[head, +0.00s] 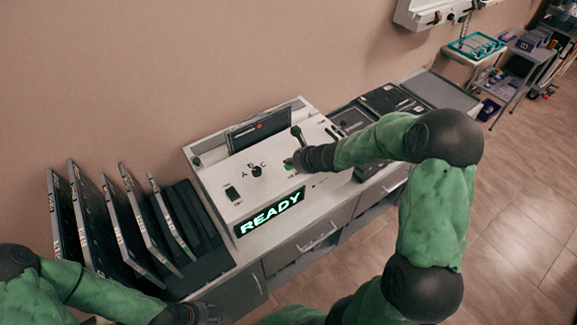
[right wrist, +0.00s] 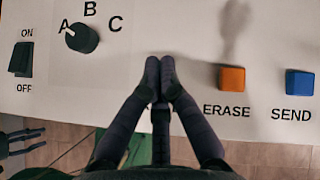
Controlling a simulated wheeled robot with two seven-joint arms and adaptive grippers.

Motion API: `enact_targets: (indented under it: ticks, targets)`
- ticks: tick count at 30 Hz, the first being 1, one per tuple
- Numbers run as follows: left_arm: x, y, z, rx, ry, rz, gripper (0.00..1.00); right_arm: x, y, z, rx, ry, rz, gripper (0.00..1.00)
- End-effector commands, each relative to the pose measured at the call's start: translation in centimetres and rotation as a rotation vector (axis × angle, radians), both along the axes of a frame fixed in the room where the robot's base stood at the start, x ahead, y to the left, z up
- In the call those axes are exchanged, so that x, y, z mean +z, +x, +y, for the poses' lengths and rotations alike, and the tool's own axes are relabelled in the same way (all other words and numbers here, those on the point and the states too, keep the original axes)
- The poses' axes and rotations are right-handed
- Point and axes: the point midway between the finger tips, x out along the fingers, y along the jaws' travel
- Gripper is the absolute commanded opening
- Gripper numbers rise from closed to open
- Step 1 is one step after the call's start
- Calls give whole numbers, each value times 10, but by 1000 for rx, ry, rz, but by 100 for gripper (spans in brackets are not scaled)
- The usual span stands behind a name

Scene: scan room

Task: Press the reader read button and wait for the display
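The reader (head: 222,182) is a light grey console against the wall. Its display (head: 270,212) shows READY in green letters. A small green patch (head: 289,166), apparently the read button, shows beside my right gripper (head: 302,160). My right gripper reaches over the panel from the right. In the right wrist view its fingertips (right wrist: 160,66) are together with nothing between them, between the A-B-C knob (right wrist: 82,37) and the orange ERASE button (right wrist: 232,78). The read button is hidden there; contact cannot be told. My left gripper (head: 210,313) is low at the left, its fingers apart and empty.
A blue SEND button (right wrist: 299,83) and an ON/OFF switch (right wrist: 20,59) are on the panel. A dark plate (head: 262,130) stands in the reader's slot. Several upright plates (head: 118,222) fill a rack at left. A dark tray (head: 395,98) lies to the right.

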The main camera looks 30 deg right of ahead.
Motion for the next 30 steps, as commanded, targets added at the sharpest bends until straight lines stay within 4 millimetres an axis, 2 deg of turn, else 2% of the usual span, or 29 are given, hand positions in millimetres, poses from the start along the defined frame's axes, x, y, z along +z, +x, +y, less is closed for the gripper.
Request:
enact_targets:
  ticks: [18, 30]
  targets:
    - [-7, 0, 0, 0, 0, 0, 40, -7, 0, 0, 0, 0, 1, 0]
    - [-4, 0, 0, 0, 0, 0, 40, -3, 0, 0, 0, 0, 1, 0]
